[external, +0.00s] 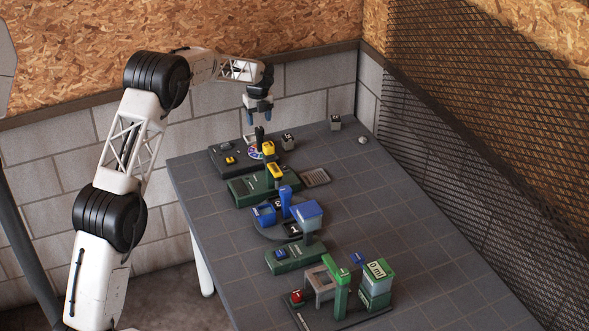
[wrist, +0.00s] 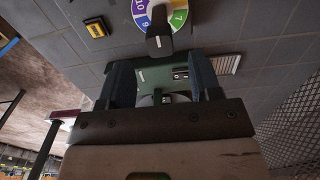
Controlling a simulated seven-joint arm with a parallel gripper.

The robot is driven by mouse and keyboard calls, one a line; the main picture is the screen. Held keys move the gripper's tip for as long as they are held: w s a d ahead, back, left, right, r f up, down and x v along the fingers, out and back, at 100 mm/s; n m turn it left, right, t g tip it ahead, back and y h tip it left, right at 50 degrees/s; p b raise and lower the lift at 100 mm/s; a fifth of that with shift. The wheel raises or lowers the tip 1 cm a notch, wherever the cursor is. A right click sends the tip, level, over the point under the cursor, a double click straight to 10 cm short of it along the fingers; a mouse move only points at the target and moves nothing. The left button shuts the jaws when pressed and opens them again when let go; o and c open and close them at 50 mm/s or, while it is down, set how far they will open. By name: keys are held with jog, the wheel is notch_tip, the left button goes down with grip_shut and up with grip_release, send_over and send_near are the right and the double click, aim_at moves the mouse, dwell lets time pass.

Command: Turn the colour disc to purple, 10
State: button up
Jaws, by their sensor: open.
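The colour disc (external: 254,153) is on a dark panel at the far end of the table. In the wrist view the disc (wrist: 145,13) is cut off by the top edge; yellow, green, purple and blue segments show, with a 7 on the green one. A black knob or post (wrist: 159,45) with a white mark stands at the disc's lower edge in that view. My gripper (external: 258,118) is above the panel, pointing down. In the wrist view my gripper (wrist: 162,78) is open, with nothing seen between its fingers; the knob is just beyond them.
A yellow button (wrist: 97,27) is beside the disc. A green unit with yellow parts (external: 250,189), a blue-topped station (external: 306,215) and a green station (external: 376,285) stand along the table. Grey blocks (external: 335,122) lie near the far edge. The table's right side is mostly clear.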

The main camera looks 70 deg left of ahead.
aim_at(259, 129)
jog(key=shift+f, duration=2.4)
jog(key=shift+c, duration=0.5)
jog(key=c, duration=0.8)
jog(key=shift+c, duration=0.2)
